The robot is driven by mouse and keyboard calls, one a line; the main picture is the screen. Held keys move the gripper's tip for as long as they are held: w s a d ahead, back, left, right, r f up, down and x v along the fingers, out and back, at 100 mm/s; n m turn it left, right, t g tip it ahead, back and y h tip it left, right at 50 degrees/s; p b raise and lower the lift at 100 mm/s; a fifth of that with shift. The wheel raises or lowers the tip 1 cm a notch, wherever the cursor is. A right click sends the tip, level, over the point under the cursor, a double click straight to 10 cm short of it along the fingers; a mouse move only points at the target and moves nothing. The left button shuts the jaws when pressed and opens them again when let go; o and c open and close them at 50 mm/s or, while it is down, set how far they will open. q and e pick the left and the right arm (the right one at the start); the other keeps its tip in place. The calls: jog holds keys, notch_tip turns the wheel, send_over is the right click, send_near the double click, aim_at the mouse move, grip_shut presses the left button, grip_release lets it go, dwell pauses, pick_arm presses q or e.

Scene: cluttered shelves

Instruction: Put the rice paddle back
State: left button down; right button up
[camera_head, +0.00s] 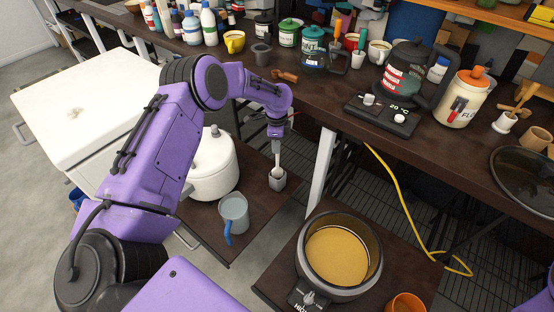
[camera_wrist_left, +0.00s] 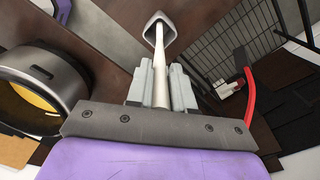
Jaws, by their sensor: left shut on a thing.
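My left gripper (camera_head: 276,146) is above the low dark shelf, shut on the pale handle of the rice paddle (camera_wrist_left: 160,60). In the left wrist view, the handle runs between the two grey fingers (camera_wrist_left: 162,88). The paddle (camera_head: 277,162) points down, with its lower end inside the small grey square holder (camera_head: 278,182). The holder's open rim also shows in the left wrist view (camera_wrist_left: 146,22). The paddle's lower end is hidden in it, and I cannot tell whether it touches the bottom. My right gripper is out of view.
A white lidded pot (camera_head: 212,172) and a grey mug (camera_head: 233,208) stand left of the holder. A round cooker (camera_head: 372,268) with yellow contents stands front right. The long cluttered counter (camera_head: 330,105) is behind, and a yellow cable (camera_head: 407,205) hangs at right.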

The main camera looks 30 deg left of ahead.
pick_arm(q)
notch_tip(320, 180, down, 5)
jog(key=shift+f, duration=0.1)
jog(key=shift+f, duration=0.15)
jog(key=c, duration=1)
grip_release()
notch_tip(320, 180, up, 12)
jog(key=shift+r, duration=0.25)
